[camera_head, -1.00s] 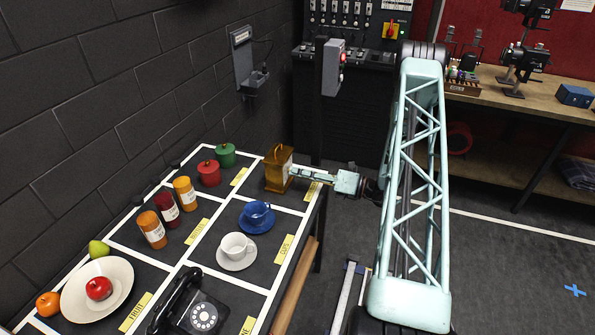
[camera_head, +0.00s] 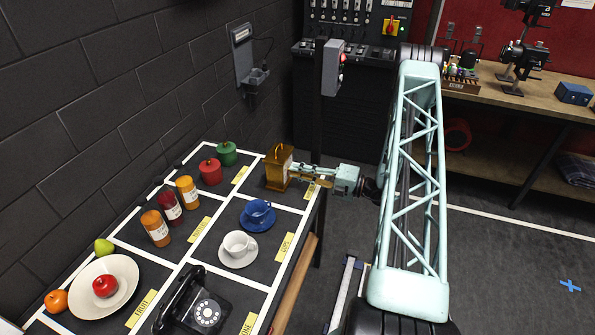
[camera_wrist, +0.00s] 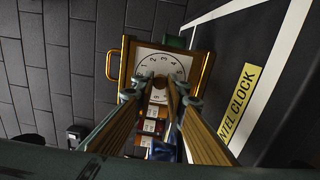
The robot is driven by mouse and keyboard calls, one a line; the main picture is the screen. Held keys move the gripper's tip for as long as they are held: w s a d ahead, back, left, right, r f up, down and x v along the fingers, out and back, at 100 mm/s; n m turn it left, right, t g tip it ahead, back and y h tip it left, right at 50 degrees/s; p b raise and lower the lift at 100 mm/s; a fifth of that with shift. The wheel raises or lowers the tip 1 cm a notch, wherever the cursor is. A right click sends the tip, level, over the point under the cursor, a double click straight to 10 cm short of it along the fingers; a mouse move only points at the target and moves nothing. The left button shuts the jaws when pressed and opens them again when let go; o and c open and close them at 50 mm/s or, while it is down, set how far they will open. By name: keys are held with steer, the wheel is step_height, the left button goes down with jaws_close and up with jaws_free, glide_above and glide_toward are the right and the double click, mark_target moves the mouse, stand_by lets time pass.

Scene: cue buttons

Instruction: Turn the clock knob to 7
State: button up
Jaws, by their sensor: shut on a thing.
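The brass mantel clock (camera_head: 275,172) stands upright at the far end of the table. In the wrist view its white dial (camera_wrist: 148,62) faces me, with a ring of numbers, a few of them readable. My gripper (camera_head: 293,170) reaches in from the right, level with the dial. In the wrist view my gripper (camera_wrist: 168,82) has its fingertips shut at the middle of the dial, around the knob. The fingers hide the knob and the lower part of the dial, so I cannot tell which number the knob points to.
A yellow label (camera_wrist: 240,103) reading "…TEL CLOCK" lies beside the clock. A green jar (camera_head: 227,154) and a red jar (camera_head: 210,171) stand left of it. A blue cup (camera_head: 257,211) and a white cup (camera_head: 239,244) sit nearer. The dark wall is close behind.

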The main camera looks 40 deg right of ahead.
steer(key=shift+m, duration=0.3)
steer(key=o, duration=0.8)
steer(key=shift+o, duration=0.2)
steer(key=v, duration=1.2)
stand_by(0.6)
stand_by(0.3)
